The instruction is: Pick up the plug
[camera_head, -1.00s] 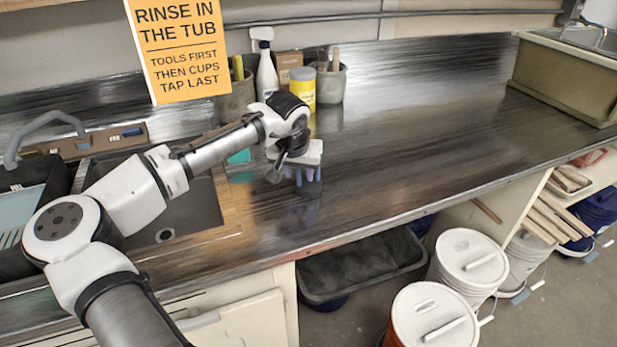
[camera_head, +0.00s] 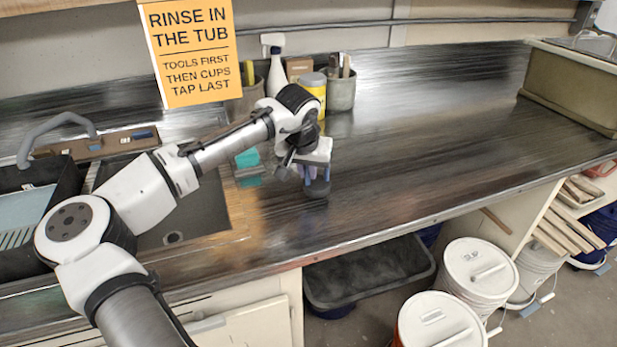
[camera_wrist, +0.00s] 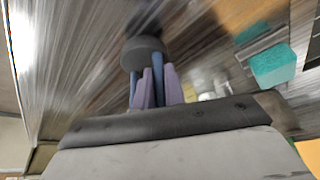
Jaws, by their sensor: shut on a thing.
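The plug (camera_wrist: 143,53) is a dark grey round piece at the fingertips in the wrist view. In the head view the plug (camera_head: 318,189) shows as a small dark shape under my gripper (camera_head: 316,177), over the metal counter to the right of the sink. My gripper's blue and purple fingers (camera_wrist: 152,82) are shut on the plug. The fingers hide part of it. I cannot tell for sure whether it is clear of the counter.
A teal sponge (camera_head: 247,159) lies by the sink (camera_head: 185,215), left of my gripper. A spray bottle (camera_head: 276,75), yellow jar (camera_head: 314,90) and grey tool pot (camera_head: 341,91) stand behind. The counter (camera_head: 440,130) to the right is clear up to the olive tub (camera_head: 570,88).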

